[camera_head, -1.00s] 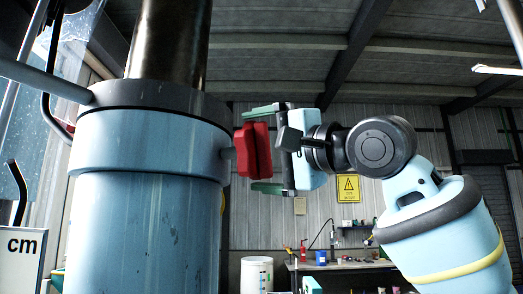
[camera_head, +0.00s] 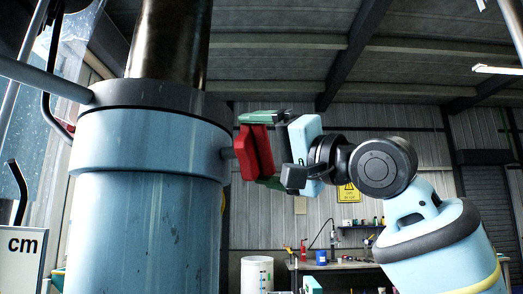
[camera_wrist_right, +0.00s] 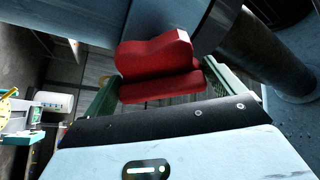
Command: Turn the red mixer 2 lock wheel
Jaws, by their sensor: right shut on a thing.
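The red lock wheel (camera_head: 254,152) sits on a short stub on the right side of the blue column (camera_head: 145,220). My right gripper (camera_head: 262,150) comes from the right and is shut on the red wheel, with one green finger above it and one below. In the right wrist view the red wheel (camera_wrist_right: 158,68) lies between the two green fingers, at left and right. The wheel looks tilted in the head view. My left gripper is in neither view.
A grey arm-like bar (camera_head: 45,80) meets the column's dark collar at left. A sign marked cm (camera_head: 22,258) stands at lower left. A white bucket (camera_head: 257,274) and a workbench (camera_head: 340,264) stand behind. Open room lies right of the column.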

